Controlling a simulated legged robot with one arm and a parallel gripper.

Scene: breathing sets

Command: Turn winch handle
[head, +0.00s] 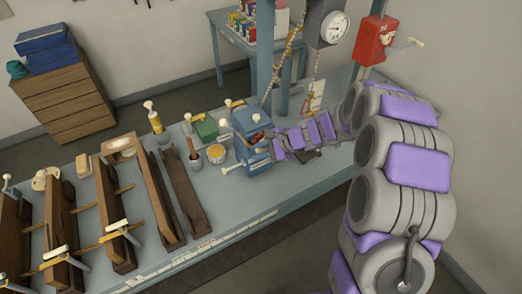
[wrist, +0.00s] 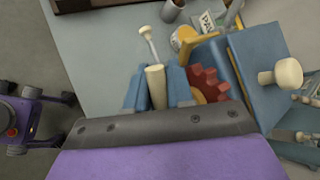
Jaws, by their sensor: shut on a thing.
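The blue winch (head: 252,122) stands on the grey-blue workbench, with my arm reaching to its right side. In the wrist view I see its blue housing (wrist: 262,72), a red toothed gear (wrist: 208,84) and a cream knob (wrist: 284,76). A cream handle grip (wrist: 156,88) rises just beyond the dark edge of my jaw, between blue parts. My gripper (head: 276,150) is against the winch's right side and is shut, apparently on this handle. In the wrist view my purple jaw (wrist: 155,128) hides the contact and the handle's lower part.
The workbench (head: 232,196) carries a yellow tin (head: 216,153), a green box (head: 205,127), a yellow bottle (head: 154,118) and wooden clamped frames (head: 118,200) at left. A blue post with a gauge (head: 336,27) and a red box (head: 375,40) stand behind.

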